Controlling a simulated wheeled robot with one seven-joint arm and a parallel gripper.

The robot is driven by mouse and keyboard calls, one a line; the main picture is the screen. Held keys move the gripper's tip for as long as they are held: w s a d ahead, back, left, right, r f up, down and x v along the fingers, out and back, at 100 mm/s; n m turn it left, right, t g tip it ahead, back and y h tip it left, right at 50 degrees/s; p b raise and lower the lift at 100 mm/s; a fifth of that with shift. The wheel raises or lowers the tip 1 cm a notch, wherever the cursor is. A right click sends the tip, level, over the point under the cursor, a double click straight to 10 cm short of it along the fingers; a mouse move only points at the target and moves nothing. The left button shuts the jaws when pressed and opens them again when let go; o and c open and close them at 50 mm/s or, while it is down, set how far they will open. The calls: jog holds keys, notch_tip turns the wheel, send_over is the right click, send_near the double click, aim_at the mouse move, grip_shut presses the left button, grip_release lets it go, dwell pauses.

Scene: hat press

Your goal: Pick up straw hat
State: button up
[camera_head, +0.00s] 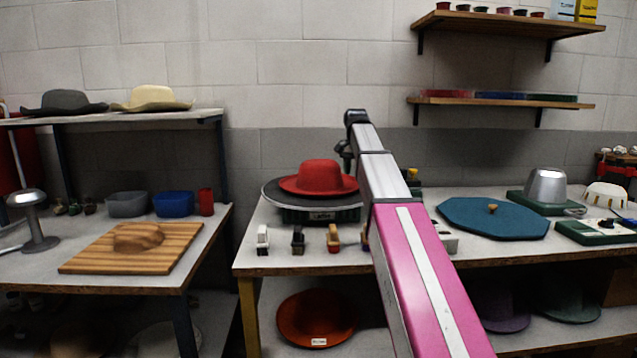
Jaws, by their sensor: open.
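A pale cream straw-coloured hat (152,98) sits on the upper shelf at the left, beside a dark grey hat (63,103). My pink and white arm reaches up through the middle of the picture. My gripper (343,152) is a small dark shape below the arm's far end, partly hidden by the arm. It is open and hangs near the red hat (319,177), well to the right of the cream hat. No hat is seen in it.
The red hat rests on a dark round plate (275,196) on the right bench. A wooden board (95,255) with a hat-shaped block lies on the left bench. A blue bin (174,204) stands under the upper shelf (120,117). A teal panel (480,222) lies at right.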

aim_at(356, 186)
jog(key=shift+d+f, duration=0.25)
jog(key=shift+f, duration=1.25)
jog(key=shift+d+f, duration=0.2)
jog(key=shift+f, duration=1.25)
grip_shut()
